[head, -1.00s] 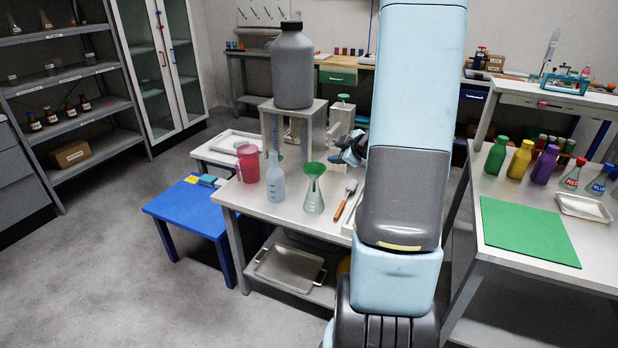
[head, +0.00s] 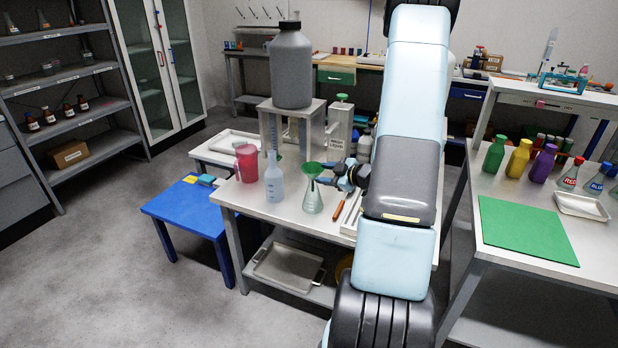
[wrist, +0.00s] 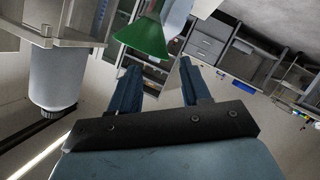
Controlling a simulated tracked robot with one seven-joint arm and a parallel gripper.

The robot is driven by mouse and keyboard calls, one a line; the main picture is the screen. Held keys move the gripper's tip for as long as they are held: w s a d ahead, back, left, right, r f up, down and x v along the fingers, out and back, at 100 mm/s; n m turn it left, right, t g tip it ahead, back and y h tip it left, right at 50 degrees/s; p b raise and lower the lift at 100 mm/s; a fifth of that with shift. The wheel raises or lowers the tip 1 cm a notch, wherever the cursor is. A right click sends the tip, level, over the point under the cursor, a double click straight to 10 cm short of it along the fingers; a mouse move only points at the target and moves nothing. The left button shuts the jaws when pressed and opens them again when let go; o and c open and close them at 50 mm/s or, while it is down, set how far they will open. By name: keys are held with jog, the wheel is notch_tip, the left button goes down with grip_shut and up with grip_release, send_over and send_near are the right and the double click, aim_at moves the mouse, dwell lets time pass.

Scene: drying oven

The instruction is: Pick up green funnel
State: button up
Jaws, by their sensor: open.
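The green funnel (head: 312,169) sits in the mouth of a clear conical flask (head: 313,196) on the grey metal table (head: 262,208). In the wrist view the green funnel (wrist: 143,38) shows large at the top, a little beyond and above the fingertips. My gripper (head: 327,178) is just right of the funnel in the head view, at about its height. In the wrist view my gripper (wrist: 158,75) has its two blue fingers spread apart with nothing between them. Whether a finger touches the funnel cannot be told.
A big grey bottle (head: 291,68) stands on a raised stand behind. A screwdriver (head: 340,206) lies right of the flask.

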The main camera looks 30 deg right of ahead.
aim_at(310, 175)
jog(key=shift+x, duration=3.5)
jog(key=shift+f, duration=0.1)
jog(key=shift+c, duration=0.3)
grip_shut()
